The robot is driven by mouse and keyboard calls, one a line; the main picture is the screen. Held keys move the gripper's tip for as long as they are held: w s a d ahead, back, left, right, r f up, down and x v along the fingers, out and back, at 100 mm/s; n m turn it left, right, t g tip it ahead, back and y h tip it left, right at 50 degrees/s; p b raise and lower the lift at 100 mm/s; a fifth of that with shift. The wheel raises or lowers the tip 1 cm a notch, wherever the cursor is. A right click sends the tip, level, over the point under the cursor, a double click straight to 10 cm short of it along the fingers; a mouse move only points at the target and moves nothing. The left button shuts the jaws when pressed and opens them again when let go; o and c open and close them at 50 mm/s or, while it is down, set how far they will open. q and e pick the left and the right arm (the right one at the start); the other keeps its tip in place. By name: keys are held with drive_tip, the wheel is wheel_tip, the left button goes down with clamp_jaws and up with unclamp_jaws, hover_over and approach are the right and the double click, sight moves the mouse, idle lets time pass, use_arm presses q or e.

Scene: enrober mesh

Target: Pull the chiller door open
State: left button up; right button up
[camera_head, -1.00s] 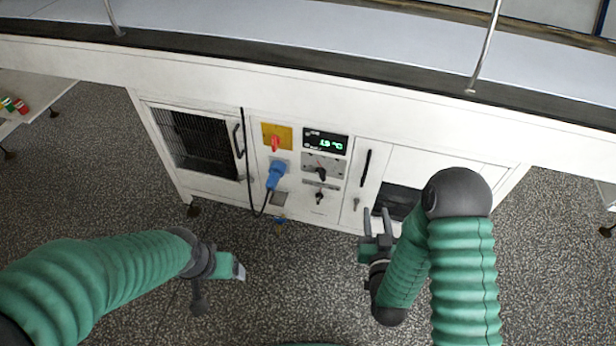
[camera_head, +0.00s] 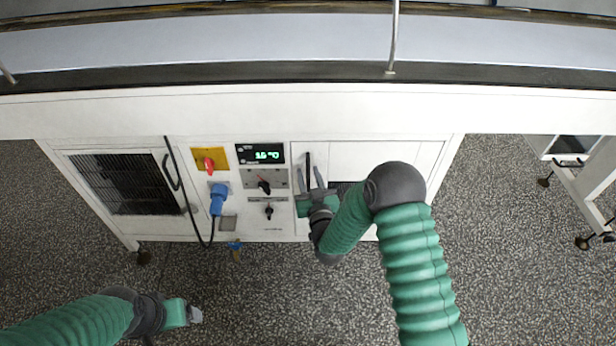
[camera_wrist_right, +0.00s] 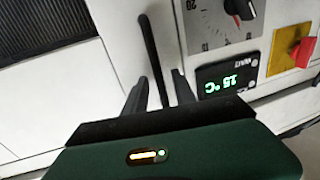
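The white door (camera_head: 350,160) on the right of the cabinet carries a vertical black bar handle (camera_head: 308,158) at its left edge. My right gripper (camera_head: 309,172) is at the handle's lower part, fingers apart. In the right wrist view, the handle (camera_wrist_right: 151,45) runs down between the two open fingers (camera_wrist_right: 160,78), with gaps visible on both sides. The door looks closed. Part of it is hidden behind my right arm. My left gripper (camera_head: 194,314) is low at the left, over the floor and away from the cabinet; its fingers are too small to read.
Left of the door is a panel with a temperature display (camera_head: 260,154), a red knob on a yellow plate (camera_head: 209,160), black switches and a blue plug (camera_head: 218,197) with a hanging cable. A grilled door (camera_head: 120,184) is further left. The worktop overhangs above. Floor in front is clear.

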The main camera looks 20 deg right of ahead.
drive_tip(key=shift+w+d, duration=0.1)
drive_tip(key=shift+w, duration=0.2)
drive_tip(key=shift+r, duration=0.1)
drive_tip(key=shift+c, duration=0.3)
drive_tip(key=shift+a, duration=0.2)
drive_tip(key=shift+c, duration=1.2)
drive_tip(key=shift+d, duration=0.1)
clamp_jaws()
drive_tip(key=shift+s, duration=0.1)
